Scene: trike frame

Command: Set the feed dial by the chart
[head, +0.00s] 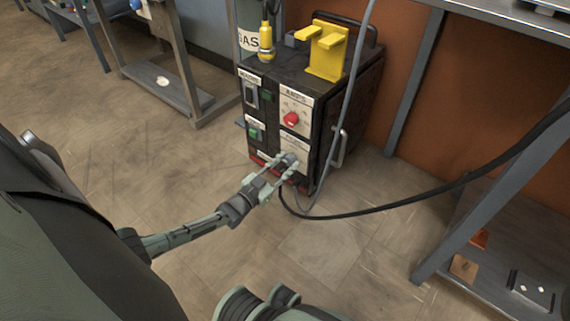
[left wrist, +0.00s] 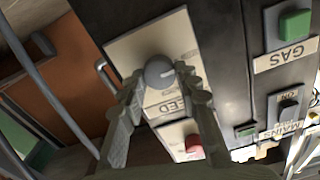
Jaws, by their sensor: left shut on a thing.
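The welding machine (head: 325,130) stands on the floor, with a white-labelled front. Low on its right side is the grey feed dial (head: 290,158), partly hidden by my left gripper (head: 287,166). In the left wrist view the feed dial (left wrist: 160,72) is a round grey knob with a pale mark on a plate lettered FEED. The fingers of my left gripper (left wrist: 163,88) stand on either side of the dial, shut on it. The scale around it is too small to read. No chart can be made out. My right gripper is not in view.
The red amps dial (head: 291,118) sits just above the feed dial. A green gas switch (head: 255,131) and a mains switch (head: 250,94) are to the left. A yellow bracket (head: 325,50) and bottle (head: 266,42) stand on top. A dark cable (head: 400,204) runs right.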

